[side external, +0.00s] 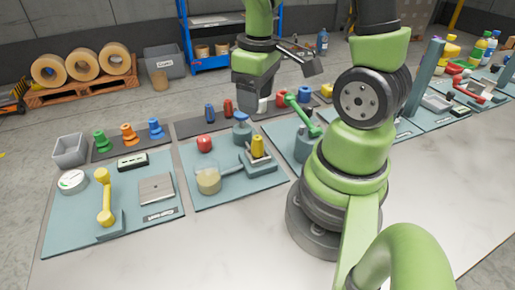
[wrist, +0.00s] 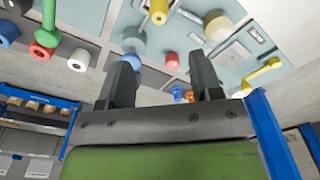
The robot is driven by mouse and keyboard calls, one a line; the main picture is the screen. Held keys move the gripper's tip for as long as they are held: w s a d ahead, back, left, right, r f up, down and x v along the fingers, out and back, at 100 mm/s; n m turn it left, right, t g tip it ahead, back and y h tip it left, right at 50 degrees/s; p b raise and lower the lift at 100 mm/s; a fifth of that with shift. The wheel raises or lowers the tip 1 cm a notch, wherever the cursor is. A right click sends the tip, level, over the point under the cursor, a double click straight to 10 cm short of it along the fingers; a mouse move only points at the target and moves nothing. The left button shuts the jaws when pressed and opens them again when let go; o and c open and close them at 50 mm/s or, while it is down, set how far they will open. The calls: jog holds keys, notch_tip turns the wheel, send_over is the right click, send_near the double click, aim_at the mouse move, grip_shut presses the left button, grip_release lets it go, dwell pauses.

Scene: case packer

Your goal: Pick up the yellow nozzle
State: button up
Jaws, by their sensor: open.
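The yellow nozzle (side external: 257,146) stands upright on a grey block fixture on the middle teal mat. It also shows in the wrist view (wrist: 158,12) at the top, seen from above. The nozzle lies beyond the fingertips there.
A beige jar (side external: 208,180), a red knob (side external: 204,143) and a blue-grey bottle (side external: 241,128) stand near the nozzle. A green lever (side external: 303,117) is to its right. A yellow lever (side external: 104,200) is on the left mat. The bench front is clear.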

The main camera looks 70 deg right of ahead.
aim_at(257, 137)
jog(key=shift+s+d+f+g, duration=0.15)
jog(key=shift+d+f, duration=0.05)
jog(key=shift+f, duration=0.3)
jog(key=shift+s+d+f+g, duration=0.1)
jog(key=shift+d+f+g, duration=0.1)
jog(key=shift+f, duration=0.3)
notch_tip(257, 137, down, 4)
jog(key=shift+f, duration=0.2)
jog(key=shift+w+a+f, duration=0.1)
jog(key=shift+a+f, duration=0.1)
jog(key=shift+f, duration=1.15)
jog(key=shift+a+f, duration=0.15)
jog(key=shift+f, duration=1.2)
grip_shut()
jog(key=shift+r, duration=0.15)
